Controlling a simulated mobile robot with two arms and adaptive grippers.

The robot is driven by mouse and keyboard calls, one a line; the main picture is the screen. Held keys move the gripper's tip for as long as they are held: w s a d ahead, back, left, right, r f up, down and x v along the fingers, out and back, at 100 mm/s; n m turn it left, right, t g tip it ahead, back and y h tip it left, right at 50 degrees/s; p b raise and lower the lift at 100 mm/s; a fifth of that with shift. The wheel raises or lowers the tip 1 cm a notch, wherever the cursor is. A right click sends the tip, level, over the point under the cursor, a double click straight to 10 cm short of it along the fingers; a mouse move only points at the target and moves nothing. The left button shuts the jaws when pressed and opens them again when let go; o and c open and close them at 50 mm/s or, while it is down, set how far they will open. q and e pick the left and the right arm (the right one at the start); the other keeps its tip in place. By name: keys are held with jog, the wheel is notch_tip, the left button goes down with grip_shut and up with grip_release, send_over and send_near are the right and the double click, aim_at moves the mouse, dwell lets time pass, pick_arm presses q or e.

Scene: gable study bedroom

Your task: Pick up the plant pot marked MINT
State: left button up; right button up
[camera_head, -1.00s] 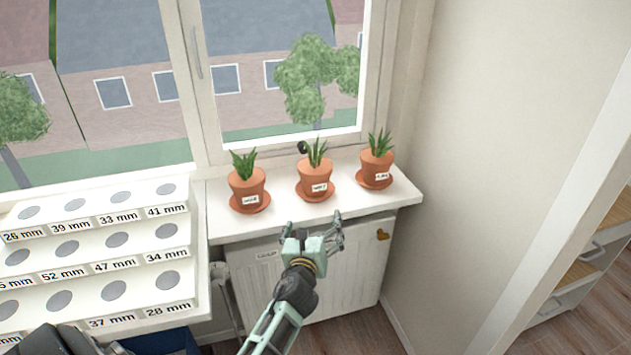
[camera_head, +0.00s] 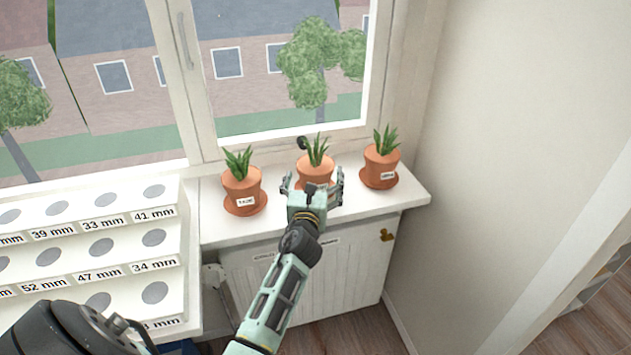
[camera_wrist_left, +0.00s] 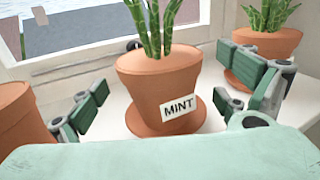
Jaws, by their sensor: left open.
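The plant pot marked MINT (camera_wrist_left: 157,88) is terracotta with green spiky leaves and a white label, and stands upright on a saucer (camera_wrist_left: 205,118) in the left wrist view. In the head view it is the middle pot (camera_head: 315,168) on the window sill, its lower part hidden behind my gripper. My left gripper (camera_head: 314,181) is open in front of this pot. In the left wrist view its green fingers (camera_wrist_left: 172,108) stand to the left and right of the pot, with no contact visible. My right gripper is not in view.
Similar pots stand to the left (camera_head: 242,184) and right (camera_head: 381,163) on the same white sill (camera_head: 222,226). A radiator (camera_head: 325,275) is below, a window behind. A white tiered rack (camera_head: 110,250) with labelled holes is at the left.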

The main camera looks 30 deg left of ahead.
aim_at(318, 161)
pick_arm(q)
jog(key=x, duration=0.3)
jog(key=shift+w+f, duration=0.2)
jog(key=shift+w, duration=0.15)
jog(key=shift+w+a, duration=0.1)
jog(key=shift+w, duration=0.05)
jog(key=c, duration=1.8)
jog(key=shift+r, duration=0.2)
jog(key=shift+c, duration=0.6)
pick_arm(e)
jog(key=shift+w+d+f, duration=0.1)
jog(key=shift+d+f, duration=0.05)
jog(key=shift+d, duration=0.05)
